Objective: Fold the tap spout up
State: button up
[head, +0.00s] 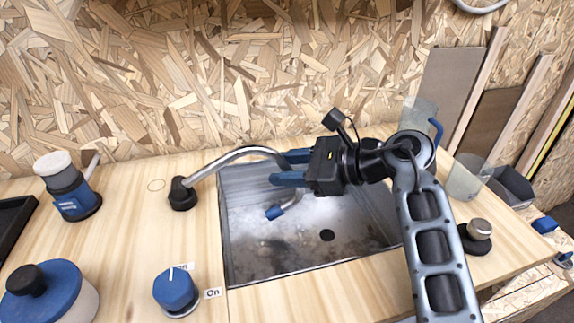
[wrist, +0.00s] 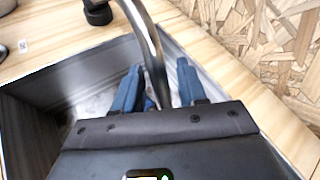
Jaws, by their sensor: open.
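The tap spout (head: 235,155) is a curved metal tube on a black base (head: 182,195) at the left of the sink. It arches over the basin and its blue tip (head: 275,212) hangs down inside. My gripper (head: 279,168) is open over the basin, with its blue fingers pointing left at the spout's bend. In the wrist view the spout (wrist: 151,45) runs down between the two open fingers of my gripper (wrist: 160,66). Contact with either finger cannot be told. Part of the spout is hidden behind the fingers and gripper body.
The metal sink (head: 300,262) is set in a wooden counter (head: 130,245). A blue knob (head: 175,288) is at front left, near an "On" label. A blue dispenser (head: 72,195) and round blue-and-white container (head: 45,298) stand left. A chipboard wall (head: 200,80) is behind.

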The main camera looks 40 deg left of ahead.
jog(key=shift+a, duration=0.2)
jog(key=shift+c, duration=0.3)
grip_shut()
